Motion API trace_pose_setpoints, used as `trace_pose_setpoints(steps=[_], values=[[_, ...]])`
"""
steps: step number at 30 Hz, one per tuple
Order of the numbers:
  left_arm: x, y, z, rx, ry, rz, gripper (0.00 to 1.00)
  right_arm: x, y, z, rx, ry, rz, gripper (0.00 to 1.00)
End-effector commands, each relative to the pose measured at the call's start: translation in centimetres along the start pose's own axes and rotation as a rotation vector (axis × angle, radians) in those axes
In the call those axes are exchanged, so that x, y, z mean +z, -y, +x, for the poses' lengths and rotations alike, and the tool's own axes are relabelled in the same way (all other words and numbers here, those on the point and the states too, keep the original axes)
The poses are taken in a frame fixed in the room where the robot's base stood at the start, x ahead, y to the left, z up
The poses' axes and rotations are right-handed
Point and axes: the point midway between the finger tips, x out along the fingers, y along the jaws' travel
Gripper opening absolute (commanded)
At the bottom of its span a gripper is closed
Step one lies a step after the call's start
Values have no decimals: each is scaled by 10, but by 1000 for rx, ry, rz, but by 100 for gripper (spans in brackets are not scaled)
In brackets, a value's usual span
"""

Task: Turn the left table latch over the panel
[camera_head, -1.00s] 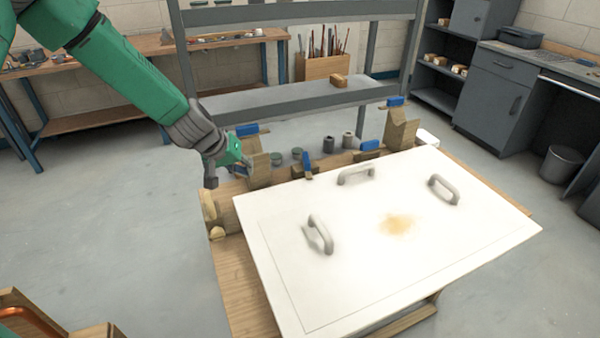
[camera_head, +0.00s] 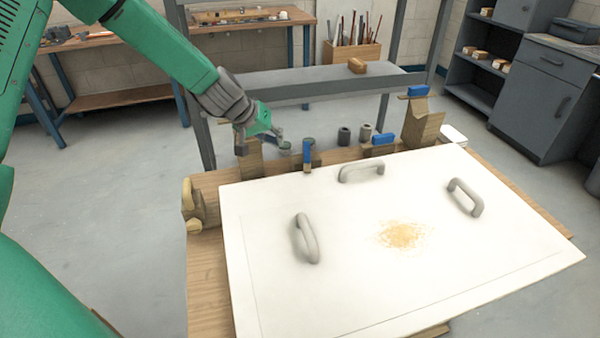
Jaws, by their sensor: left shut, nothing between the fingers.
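The white panel (camera_head: 350,285) with three grey handles lies on the wooden table (camera_head: 205,270). The left table latch (camera_head: 307,154) is a blue bar at the panel's back edge. It points towards the panel, and its near end reaches that edge; I cannot tell how far it overlaps. A second blue latch (camera_head: 383,139) farther right lies roughly along the edge. My left gripper (camera_head: 279,140) is shut and empty, just left of the left latch, with a small gap in the picture. It partly hides the left wooden support (camera_head: 250,165). My right gripper is out of view.
A right wooden support (camera_head: 422,125) carries a blue piece (camera_head: 417,91). Dark cylinders (camera_head: 344,136) stand behind the panel. A grey shelf frame (camera_head: 300,90) rises behind the table. A tan fitting (camera_head: 193,205) sits at the table's left edge.

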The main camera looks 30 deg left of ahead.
Motion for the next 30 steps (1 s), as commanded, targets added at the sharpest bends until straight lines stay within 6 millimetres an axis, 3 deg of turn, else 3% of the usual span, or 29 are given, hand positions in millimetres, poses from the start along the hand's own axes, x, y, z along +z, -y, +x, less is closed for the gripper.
trace_pose_setpoints(steps=[1, 7, 14, 24, 30], values=[[5, 5, 10, -1, 1, 0, 0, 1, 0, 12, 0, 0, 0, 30], [14, 13, 28, -2, 1, 1, 0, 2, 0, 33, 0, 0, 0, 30], [15, 14, 43, -3, 2, 2, 0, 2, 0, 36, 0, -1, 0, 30], [16, 15, 104, -3, 3, 1, 0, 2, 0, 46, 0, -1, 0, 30], [15, 14, 124, -2, 2, 1, 0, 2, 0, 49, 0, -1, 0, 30]])
